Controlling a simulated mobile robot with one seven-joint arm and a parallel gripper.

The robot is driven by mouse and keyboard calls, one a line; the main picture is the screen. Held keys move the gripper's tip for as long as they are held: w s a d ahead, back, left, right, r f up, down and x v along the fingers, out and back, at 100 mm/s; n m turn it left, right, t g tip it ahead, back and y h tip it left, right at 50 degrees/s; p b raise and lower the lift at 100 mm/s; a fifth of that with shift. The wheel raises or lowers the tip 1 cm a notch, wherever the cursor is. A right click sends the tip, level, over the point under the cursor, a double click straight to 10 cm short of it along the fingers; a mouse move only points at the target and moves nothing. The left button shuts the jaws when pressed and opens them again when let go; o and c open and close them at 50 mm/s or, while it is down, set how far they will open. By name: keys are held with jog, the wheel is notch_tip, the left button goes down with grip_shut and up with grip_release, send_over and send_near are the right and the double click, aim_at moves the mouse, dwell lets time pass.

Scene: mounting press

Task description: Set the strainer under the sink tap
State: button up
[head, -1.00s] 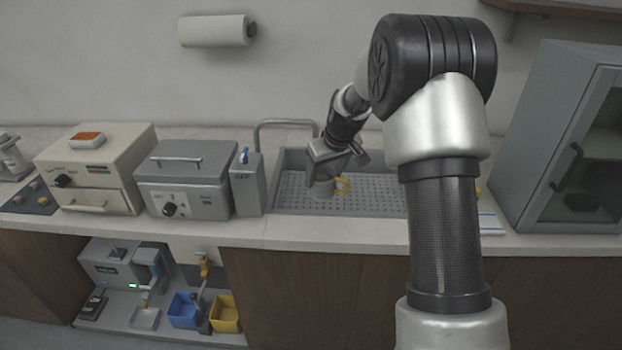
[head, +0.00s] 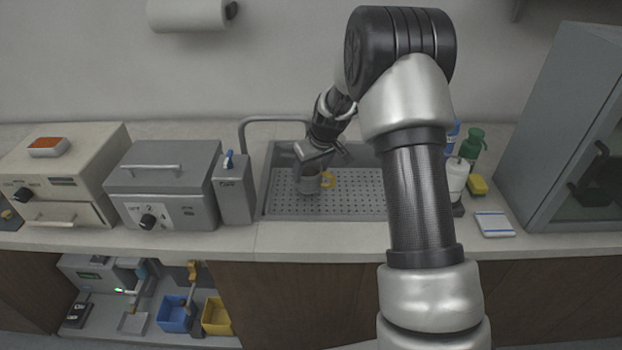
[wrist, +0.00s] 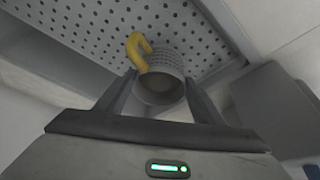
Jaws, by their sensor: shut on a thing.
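The strainer, a small grey perforated cup with a yellow hooked handle, hangs at my gripper in the head view (head: 309,182). In the wrist view the strainer (wrist: 162,82) sits between the two fingers of my gripper (wrist: 160,92), which is shut on it. The sink (head: 345,204) has a perforated grey floor, and the strainer is over its left part. I cannot tell whether the strainer touches the floor. The tap (head: 275,119) is a grey bent pipe at the sink's back left; its outlet end is hidden behind my gripper.
A grey switch box (head: 233,188) and a grey oven-like unit (head: 162,184) stand left of the sink. A grey cabinet (head: 560,120) stands far right.

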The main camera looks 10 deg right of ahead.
jog(key=shift+f, duration=1.55)
jog(key=shift+f, duration=0.1)
jog(key=o, duration=1.1)
